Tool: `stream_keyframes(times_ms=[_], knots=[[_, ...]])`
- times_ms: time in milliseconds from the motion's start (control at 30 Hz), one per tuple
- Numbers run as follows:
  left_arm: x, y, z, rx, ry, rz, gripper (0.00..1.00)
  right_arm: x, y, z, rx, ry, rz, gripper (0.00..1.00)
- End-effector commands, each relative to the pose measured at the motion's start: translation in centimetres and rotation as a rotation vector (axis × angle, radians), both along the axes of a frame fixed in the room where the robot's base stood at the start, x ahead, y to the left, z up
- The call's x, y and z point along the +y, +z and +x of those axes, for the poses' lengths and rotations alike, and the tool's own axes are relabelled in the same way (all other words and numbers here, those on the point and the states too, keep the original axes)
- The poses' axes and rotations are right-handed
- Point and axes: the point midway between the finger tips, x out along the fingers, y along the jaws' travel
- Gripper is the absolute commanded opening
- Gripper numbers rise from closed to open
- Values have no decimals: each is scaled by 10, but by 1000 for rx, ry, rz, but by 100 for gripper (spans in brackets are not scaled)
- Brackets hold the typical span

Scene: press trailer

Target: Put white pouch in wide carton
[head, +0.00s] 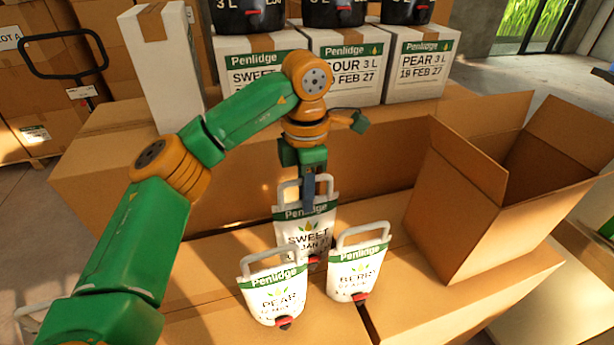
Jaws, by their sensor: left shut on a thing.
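Three white pouches with green Penlidge bands, grey loop handles and red taps stand close together on brown cartons. The SWEET pouch (304,232) is the rear one, the PEAR pouch (274,296) is front left, and a third pouch (355,272) is front right. My left gripper (309,190) points down at the top of the SWEET pouch and is shut on its handle. The front pouches partly hide the SWEET pouch's lower edge, so I cannot tell whether it is lifted. An open wide carton (472,221) stands to the right, flaps up. My right gripper is out of view.
White Penlidge boxes (345,85) with black containers on top stand in a row at the back. A tall narrow carton (168,75) stands at back left. Bare carton top lies between the pouches and the open carton, whose raised flaps stick outward.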

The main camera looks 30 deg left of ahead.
Motion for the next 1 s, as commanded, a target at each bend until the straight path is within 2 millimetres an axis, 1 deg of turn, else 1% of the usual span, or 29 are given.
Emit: stream_keyframes(times_ms=[33, 267, 400, 500, 733, 767, 800, 833, 867, 1000], knots=[[0, -12, 0, 1, -1, -2, 0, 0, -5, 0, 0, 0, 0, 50], [0, -34, 0, -1, -1, -2, 0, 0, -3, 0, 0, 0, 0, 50], [0, -55, 0, 1, 0, -1, 0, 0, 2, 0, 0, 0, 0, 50], [0, -66, 0, -1, 0, -1, 0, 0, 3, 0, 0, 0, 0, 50], [0, -69, 0, -3, 0, -1, 0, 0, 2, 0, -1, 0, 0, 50], [0, -70, 0, -1, 0, -1, 23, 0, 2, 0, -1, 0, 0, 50], [0, -70, 0, -1, 0, -1, 33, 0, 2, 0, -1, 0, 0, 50], [0, -69, 0, -1, 0, -1, 42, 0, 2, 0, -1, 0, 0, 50], [0, -69, 0, -1, 0, -1, 44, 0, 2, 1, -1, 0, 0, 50], [0, -69, 0, -1, -1, -1, 44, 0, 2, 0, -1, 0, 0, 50]])
